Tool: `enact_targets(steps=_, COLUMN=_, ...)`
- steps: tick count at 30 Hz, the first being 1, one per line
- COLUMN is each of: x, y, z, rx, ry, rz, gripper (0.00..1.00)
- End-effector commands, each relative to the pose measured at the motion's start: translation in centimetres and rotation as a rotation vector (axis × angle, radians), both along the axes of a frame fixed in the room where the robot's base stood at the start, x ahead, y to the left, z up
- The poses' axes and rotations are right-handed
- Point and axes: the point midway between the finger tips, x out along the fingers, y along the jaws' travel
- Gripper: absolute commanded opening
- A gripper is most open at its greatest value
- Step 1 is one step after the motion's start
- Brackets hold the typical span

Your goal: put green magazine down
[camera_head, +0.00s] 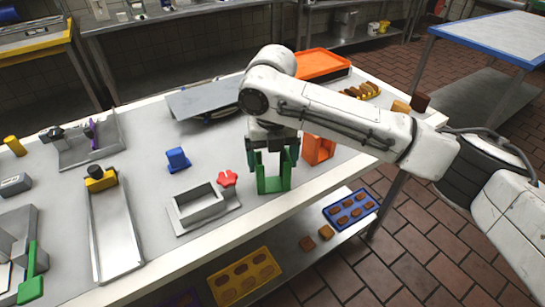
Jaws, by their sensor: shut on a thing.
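The green magazine (273,185) is an upright, open-fronted green holder near the front edge of the white table (140,189). My gripper (272,160) points down from above and is shut on the green magazine's upper part. The magazine's base is at or just above the table top; I cannot tell whether it touches. The fingertips are partly lost against the green walls.
A grey rectangular frame (203,207) with a red knob (227,179) stands left of the magazine. An orange holder (318,149) stands close on its right. A blue block (177,159) and a grey sloped plate (205,97) lie further back.

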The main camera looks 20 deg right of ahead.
Motion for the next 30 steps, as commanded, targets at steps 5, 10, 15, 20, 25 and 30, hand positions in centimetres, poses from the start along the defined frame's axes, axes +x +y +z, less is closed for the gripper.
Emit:
enact_targets(steps=5, x=0.0, y=0.0, z=-0.3, rx=0.000, ry=0.000, rz=0.000, gripper=0.36)
enact_targets(steps=10, x=0.0, y=0.0, z=-0.3, rx=0.000, ry=0.000, rz=0.000, gripper=1.00)
enact_targets(steps=15, x=0.0, y=0.0, z=-0.2, rx=0.000, ry=0.000, rz=0.000, gripper=1.00)
enact_targets(steps=20, x=0.0, y=0.0, z=0.7, rx=0.000, ry=-0.001, rz=0.000, gripper=1.00)
enact_targets(steps=25, x=0.1, y=0.1, z=3.8, rx=0.001, ry=-0.003, rz=0.000, gripper=1.00)
enact_targets(steps=30, x=0.0, y=0.1, z=7.3, rx=0.001, ry=-0.002, rz=0.001, gripper=1.00)
